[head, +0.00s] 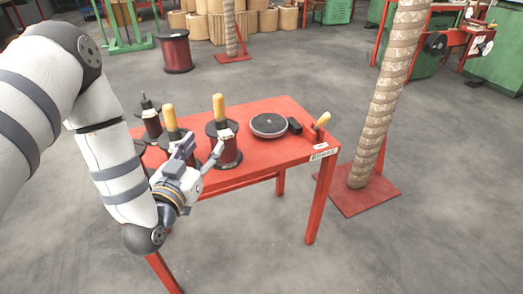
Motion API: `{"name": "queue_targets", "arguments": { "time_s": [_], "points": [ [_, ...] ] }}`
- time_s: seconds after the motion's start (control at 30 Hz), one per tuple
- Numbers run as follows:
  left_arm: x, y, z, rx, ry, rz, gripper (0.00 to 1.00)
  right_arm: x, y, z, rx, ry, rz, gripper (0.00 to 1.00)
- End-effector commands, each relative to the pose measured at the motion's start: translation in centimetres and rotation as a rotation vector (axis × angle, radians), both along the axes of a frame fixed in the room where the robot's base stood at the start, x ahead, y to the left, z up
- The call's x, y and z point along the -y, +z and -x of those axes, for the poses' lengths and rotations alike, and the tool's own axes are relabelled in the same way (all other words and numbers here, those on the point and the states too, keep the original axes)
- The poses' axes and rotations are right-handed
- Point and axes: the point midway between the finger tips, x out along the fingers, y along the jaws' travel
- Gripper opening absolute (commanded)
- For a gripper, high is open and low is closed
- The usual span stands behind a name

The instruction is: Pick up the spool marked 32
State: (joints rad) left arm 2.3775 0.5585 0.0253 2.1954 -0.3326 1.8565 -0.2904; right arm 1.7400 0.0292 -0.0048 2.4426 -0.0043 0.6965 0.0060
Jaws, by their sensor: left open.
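Three dark spools of reddish-brown wire stand on the red table (258,160). The right spool (229,154) is upright with a yellow wooden handle on top and a small pale label near its top. The middle spool (174,131) also has a yellow handle and is partly hidden by my left arm and gripper. The back left spool (152,124) has a dark top post. The number 32 cannot be read on any of them. My left gripper (203,151) is open, with one finger close to the right spool's left side; whether it touches cannot be told. My right gripper is out of view.
A round dark-topped disc (269,124), a small black block (295,126) and a yellow-handled tool (322,121) occupy the table's right part. A wrapped column (385,110) on a red base stands right of the table. A large spool (175,52) stands on the floor behind.

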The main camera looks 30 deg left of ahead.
Motion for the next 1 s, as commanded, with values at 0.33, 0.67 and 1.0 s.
{"name": "queue_targets", "arguments": {
  "time_s": [0.33,0.67,1.0],
  "points": [
    [-1.4,0.3,-6.3,0.011,0.003,-0.002,0.49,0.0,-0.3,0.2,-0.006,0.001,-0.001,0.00],
    [-2.4,0.1,-11.4,0.008,0.003,-0.002,0.49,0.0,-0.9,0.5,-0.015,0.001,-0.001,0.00],
    [-2.4,0.1,-11.7,0.008,0.002,-0.001,0.24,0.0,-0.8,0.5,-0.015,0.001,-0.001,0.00]
  ]
}}
